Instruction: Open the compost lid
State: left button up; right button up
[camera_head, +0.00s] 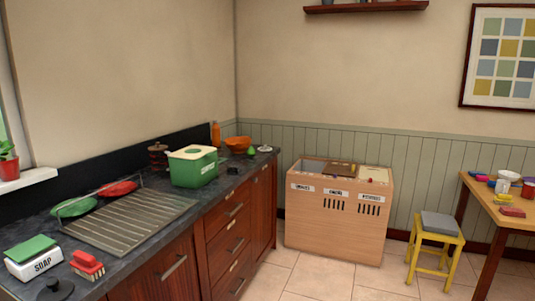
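A green box (190,174) with a pale top (192,152) and a small white label stands on the dark counter. A wooden bin unit (333,227) stands on the floor in the corner, with several labels on its front too small to read surely. Its top shows a grey left section (308,167), a brown middle panel (340,168) and a cream right panel (375,175). I cannot tell which of these is the compost lid. Neither of my grippers is in view.
A yellow stool (436,245) and a wooden table (510,215) stand right. Tiled floor (330,280) is clear in front.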

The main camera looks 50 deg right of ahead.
aim_at(193, 152)
jog(key=z, duration=1.25)
jog(key=i+l, duration=0.35)
